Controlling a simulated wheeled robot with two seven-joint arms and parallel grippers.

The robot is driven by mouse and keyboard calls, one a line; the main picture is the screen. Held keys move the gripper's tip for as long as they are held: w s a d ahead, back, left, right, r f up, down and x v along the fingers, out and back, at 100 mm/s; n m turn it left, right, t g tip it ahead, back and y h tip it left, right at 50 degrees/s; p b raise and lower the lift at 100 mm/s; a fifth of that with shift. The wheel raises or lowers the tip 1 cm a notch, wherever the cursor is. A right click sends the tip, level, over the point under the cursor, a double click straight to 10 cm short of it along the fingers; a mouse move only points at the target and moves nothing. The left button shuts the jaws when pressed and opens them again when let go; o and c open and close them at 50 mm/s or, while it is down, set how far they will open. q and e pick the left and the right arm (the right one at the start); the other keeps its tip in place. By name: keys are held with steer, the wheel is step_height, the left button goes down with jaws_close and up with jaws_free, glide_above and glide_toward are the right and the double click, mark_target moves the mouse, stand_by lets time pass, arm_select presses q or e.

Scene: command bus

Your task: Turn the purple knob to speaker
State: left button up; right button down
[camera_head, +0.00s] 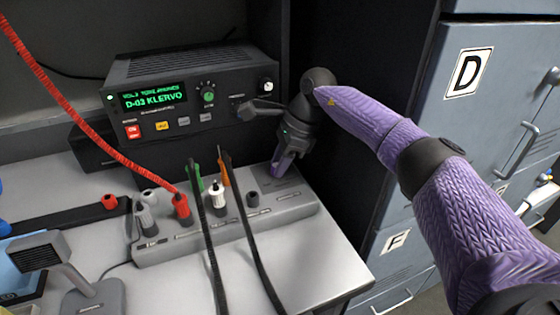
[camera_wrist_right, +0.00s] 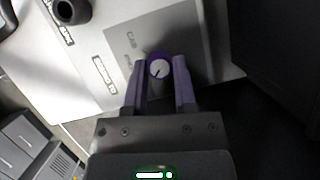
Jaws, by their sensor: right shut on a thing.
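The purple knob (camera_wrist_right: 158,67) has a white top with a dark pointer line and sits on a grey panel plate (camera_wrist_right: 165,30). My right gripper (camera_wrist_right: 159,82) is shut on the knob, one purple finger on each side. The pointer slants toward the lower left in the wrist view. A printed "CAB" label and another partly hidden label lie beside the knob. In the head view my right gripper (camera_head: 279,168) reaches down to the right end of the grey console (camera_head: 180,245), and I cannot clearly tell the knob from the fingers there. My left gripper is not in view.
A black radio (camera_head: 190,95) with a green display stands behind the console. Red (camera_head: 181,205), white (camera_head: 217,192) and dark plugs with cables stand in the console. A desk microphone (camera_head: 85,285) is at front left. Grey cabinets (camera_head: 485,100) stand at right.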

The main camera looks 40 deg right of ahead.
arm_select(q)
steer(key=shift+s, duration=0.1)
arm_select(e)
steer(key=c, duration=0.5)
jaws_free()
steer(key=shift+c, duration=0.2)
steer(key=shift+o, duration=0.6)
arm_select(q)
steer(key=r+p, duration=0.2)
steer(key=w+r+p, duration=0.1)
steer(key=p, duration=0.1)
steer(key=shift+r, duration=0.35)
arm_select(e)
step_height(320, 180, up, 10)
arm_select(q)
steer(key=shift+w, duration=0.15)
